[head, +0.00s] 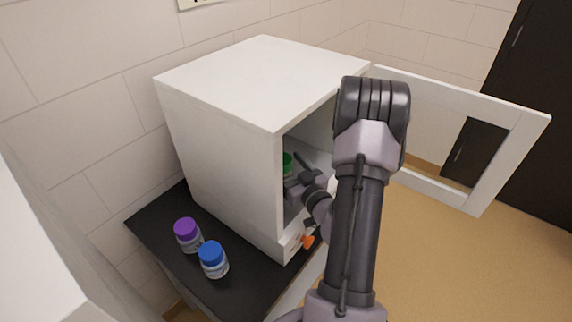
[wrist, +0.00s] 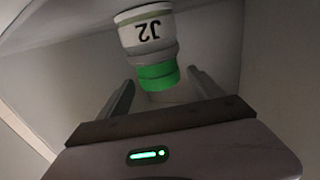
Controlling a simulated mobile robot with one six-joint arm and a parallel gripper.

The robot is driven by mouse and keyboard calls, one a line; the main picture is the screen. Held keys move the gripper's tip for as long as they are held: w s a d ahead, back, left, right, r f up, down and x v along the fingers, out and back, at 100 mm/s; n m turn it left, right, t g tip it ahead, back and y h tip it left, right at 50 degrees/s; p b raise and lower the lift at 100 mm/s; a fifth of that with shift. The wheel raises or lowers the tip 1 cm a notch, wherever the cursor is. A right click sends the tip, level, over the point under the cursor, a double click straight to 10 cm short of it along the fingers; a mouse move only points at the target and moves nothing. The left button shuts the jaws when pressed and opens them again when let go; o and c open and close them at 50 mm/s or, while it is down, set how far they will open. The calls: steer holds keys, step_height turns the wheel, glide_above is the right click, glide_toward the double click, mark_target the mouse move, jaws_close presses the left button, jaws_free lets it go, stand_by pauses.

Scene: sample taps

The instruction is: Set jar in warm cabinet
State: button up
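A jar with a green lid and the label "J2" (wrist: 148,32) is inside the white cabinet (head: 215,85); it appears upside down in the wrist view. In the head view only its green lid (head: 287,162) shows, past the cabinet's front edge. My gripper (head: 298,172) reaches in through the cabinet's open front. In the wrist view the fingers (wrist: 160,82) are spread to either side of the green lid, with a visible gap on both sides. The gripper is open and holds nothing. The cabinet door (head: 492,165) stands wide open to the right.
A purple-lidded jar (head: 188,235) and a blue-lidded jar (head: 213,260) stand on the black top (head: 240,293), left of the cabinet opening. An orange knob (head: 307,241) is on the cabinet's lower front. A dark door (head: 530,110) is at the far right, with open floor before it.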

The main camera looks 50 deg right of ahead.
steer(key=shift+s+r, duration=0.15)
steer(key=shift+s, duration=0.2)
steer(key=p+v, duration=0.1)
steer(key=v, duration=0.9)
steer(key=shift+s+a+p, duration=0.15)
steer(key=shift+s+p, duration=0.1)
steer(key=shift+p, duration=0.05)
steer(key=shift+s+a, duration=0.2)
steer(key=shift+s, duration=0.15)
